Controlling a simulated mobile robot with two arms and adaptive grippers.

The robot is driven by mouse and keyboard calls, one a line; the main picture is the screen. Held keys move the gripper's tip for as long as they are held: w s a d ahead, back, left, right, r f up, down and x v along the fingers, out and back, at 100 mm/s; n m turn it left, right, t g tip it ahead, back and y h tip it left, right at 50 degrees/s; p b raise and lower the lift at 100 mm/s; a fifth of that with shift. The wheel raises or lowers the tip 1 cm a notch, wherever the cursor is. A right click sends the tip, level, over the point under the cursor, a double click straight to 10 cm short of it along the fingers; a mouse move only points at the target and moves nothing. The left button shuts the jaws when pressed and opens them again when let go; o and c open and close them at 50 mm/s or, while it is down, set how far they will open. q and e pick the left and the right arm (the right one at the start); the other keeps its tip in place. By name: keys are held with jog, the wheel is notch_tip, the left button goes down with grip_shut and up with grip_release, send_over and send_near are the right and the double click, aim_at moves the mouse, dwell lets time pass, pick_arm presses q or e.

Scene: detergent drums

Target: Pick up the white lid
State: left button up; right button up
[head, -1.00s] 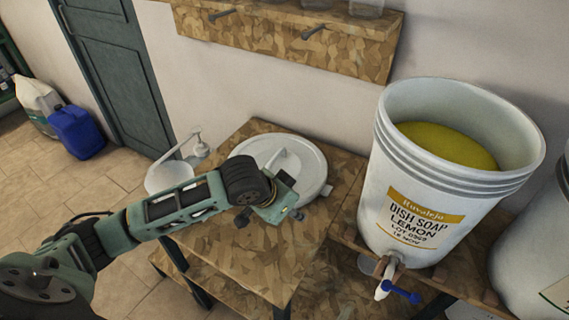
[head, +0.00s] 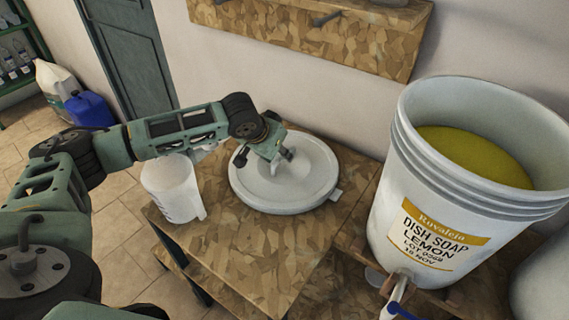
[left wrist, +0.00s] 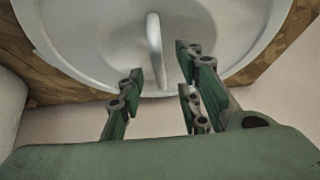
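The round white lid (head: 313,190) lies flat on the wooden table, left of the soap drum. It also fills the top of the left wrist view (left wrist: 220,30), where its upright handle (left wrist: 155,48) stands. My left gripper (head: 267,163) is over the lid, and in the head view it covers the handle. In the left wrist view my left gripper (left wrist: 160,85) is open, its fingers apart on either side of the near end of the handle. I cannot tell whether they touch it. My right gripper is not in view.
A white jug (head: 172,190) stands on the wooden table (head: 240,262) left of the lid. The big white drum (head: 440,195) of yellow soap is on the right. A wooden wall shelf (head: 330,35) hangs behind. The table's front is clear.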

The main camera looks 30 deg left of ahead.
pick_arm(q)
jog(key=shift+x, duration=1)
grip_shut()
jog(key=shift+r, duration=0.1)
